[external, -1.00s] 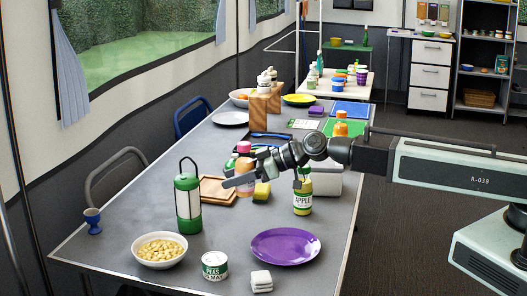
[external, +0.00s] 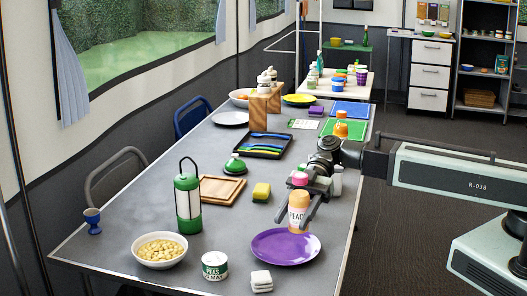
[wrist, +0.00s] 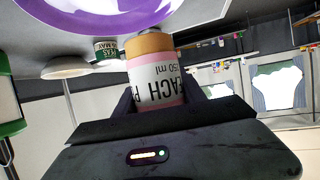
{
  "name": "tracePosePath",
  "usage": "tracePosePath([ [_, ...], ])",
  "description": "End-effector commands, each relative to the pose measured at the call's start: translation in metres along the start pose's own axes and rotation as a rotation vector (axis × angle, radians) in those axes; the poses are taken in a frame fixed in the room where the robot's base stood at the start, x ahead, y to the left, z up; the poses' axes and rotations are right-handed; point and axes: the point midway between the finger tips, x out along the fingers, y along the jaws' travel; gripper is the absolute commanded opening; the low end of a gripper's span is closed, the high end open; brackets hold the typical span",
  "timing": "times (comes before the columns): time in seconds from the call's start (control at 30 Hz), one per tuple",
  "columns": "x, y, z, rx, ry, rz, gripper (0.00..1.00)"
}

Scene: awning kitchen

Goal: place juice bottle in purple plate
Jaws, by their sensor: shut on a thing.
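The juice bottle (external: 298,213), peach-coloured with a pink cap and a PEACH label, is upright in my gripper (external: 302,212). The gripper is shut around it, with a finger on either side. The bottle also shows in the wrist view (wrist: 155,75), between the fingers. The purple plate (external: 284,248) lies flat and empty near the table's front right. The bottle's lower end overlaps the plate's far rim in the external view; I cannot tell whether it touches. In the wrist view the plate (wrist: 95,18) shows at the top, beyond the bottle's lower end.
A peas can (external: 214,266), a white stack (external: 261,281) and a bowl of beige pieces (external: 160,249) stand in front and left of the plate.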

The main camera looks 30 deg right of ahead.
Motion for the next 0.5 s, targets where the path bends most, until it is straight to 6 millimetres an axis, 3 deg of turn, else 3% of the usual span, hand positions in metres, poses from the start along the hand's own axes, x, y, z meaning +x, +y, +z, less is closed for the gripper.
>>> tracePosePath([
  [0.03, 0.007, 0.000, 0.018, 0.000, 0.000, 0.000, 0.00],
  [0.1, 0.011, 0.000, 0.027, 0.001, 0.000, 0.001, 0.00],
  [0.27, 0.011, 0.000, 0.027, 0.001, 0.000, 0.001, 0.00],
  [0.5, 0.026, 0.000, 0.063, 0.001, 0.000, 0.002, 0.00],
])
